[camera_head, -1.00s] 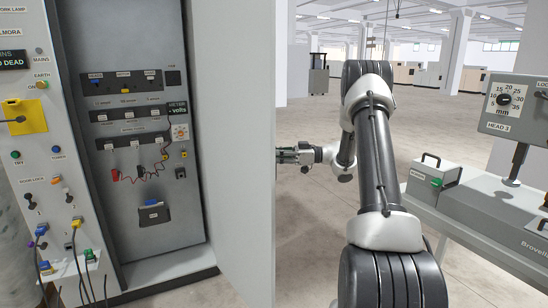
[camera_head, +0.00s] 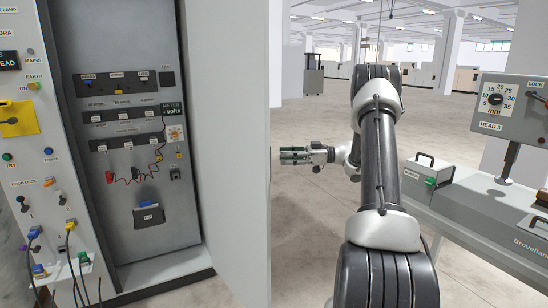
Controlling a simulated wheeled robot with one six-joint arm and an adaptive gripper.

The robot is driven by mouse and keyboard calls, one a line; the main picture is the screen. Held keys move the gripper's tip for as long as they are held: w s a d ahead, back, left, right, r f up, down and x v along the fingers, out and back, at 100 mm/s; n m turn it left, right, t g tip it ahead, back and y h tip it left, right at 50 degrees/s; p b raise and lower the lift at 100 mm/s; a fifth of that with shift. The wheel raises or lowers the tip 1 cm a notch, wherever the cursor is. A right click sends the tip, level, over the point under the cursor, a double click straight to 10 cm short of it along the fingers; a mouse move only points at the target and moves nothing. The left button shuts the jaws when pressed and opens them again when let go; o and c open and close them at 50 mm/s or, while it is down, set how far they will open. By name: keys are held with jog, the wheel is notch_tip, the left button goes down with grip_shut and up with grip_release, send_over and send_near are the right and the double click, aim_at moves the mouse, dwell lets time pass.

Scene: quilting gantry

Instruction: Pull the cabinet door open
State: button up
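The cabinet door (camera_head: 231,130) is a tall pale grey panel. It stands wide open, swung out toward me, with its free edge near the middle of the picture. The cabinet interior (camera_head: 190,215) is exposed to its left, with a grey panel of switches, a meter and red leads. My gripper (camera_head: 284,156) is just right of the door's free edge, pointing left toward it. A small gap seems to show between its tips and the edge. It is small and seen side-on, so I cannot tell whether its fingers are apart. Any door handle is hidden from this side.
A control panel (camera_head: 30,150) with knobs and plugged cables stands left of the cabinet. A grey bench (camera_head: 455,225) carrying a small box (camera_head: 428,178) and a gauge unit (camera_head: 505,103) is close on the right. The floor (camera_head: 310,235) between door and bench is clear.

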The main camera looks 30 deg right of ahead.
jog(key=shift+v, duration=2.8)
